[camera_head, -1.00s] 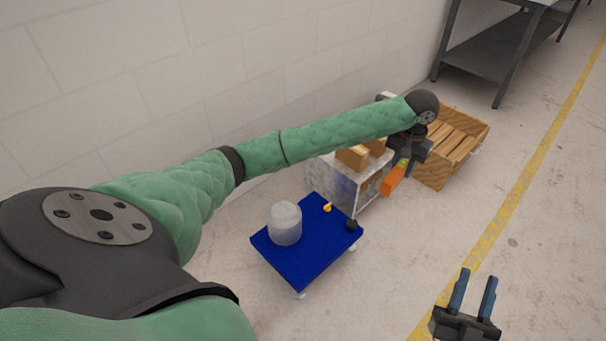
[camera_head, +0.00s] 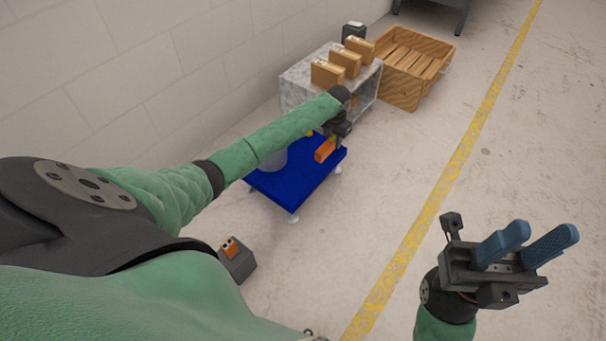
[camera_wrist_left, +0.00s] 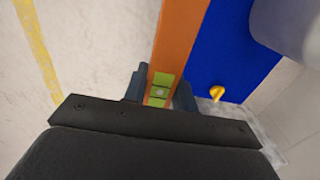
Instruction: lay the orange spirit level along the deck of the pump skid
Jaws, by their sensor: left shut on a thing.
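The orange spirit level (camera_head: 325,149) is held in my left gripper (camera_head: 339,132), which is shut on it at a green part. In the left wrist view the level (camera_wrist_left: 178,35) runs away from the fingers (camera_wrist_left: 160,90), alongside and partly over the edge of the blue deck (camera_wrist_left: 226,45). In the head view the pump skid's blue deck (camera_head: 291,190) lies below my left arm, and the level shows in front of its far right part. The height of the gap is unclear. My right gripper (camera_head: 543,240) is open and empty at the lower right.
A grey cylinder (camera_head: 272,161) and a yellow knob (camera_wrist_left: 217,92) stand on the deck. A grey block (camera_head: 237,262) sits nearer. Floor to the right is clear.

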